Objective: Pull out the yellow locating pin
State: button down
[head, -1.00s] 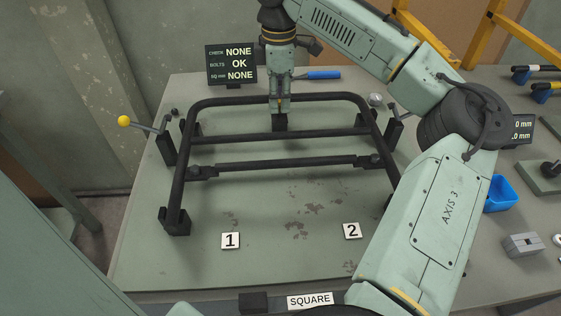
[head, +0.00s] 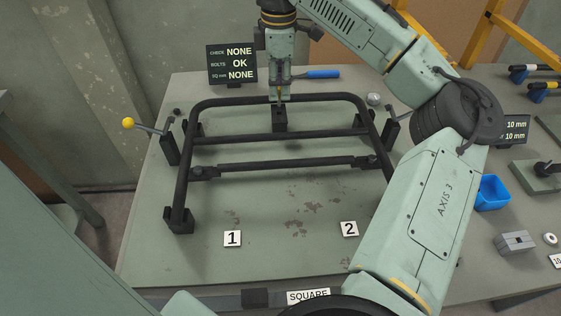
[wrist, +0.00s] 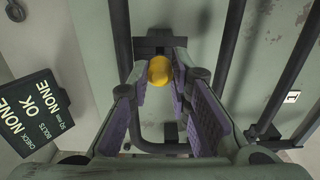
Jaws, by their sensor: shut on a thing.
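The yellow locating pin shows in the wrist view as a round yellow knob (wrist: 160,69) between the purple-padded fingers. My gripper (wrist: 162,72) is shut on it. In the head view my gripper (head: 280,97) points down over the black block (head: 280,121) at the back of the black tubular frame (head: 240,101). A thin stretch of the pin shows between the fingertips and the block. I cannot tell whether its lower end is clear of the block.
A display (head: 232,64) reads NONE, OK, NONE. A blue-handled tool (head: 322,74) lies behind the frame. A yellow-knobbed lever (head: 129,123) stands at the left. A blue bin (head: 493,193) and a grey block (head: 515,242) are at the right.

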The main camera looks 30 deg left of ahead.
jog(key=shift+r, duration=0.95)
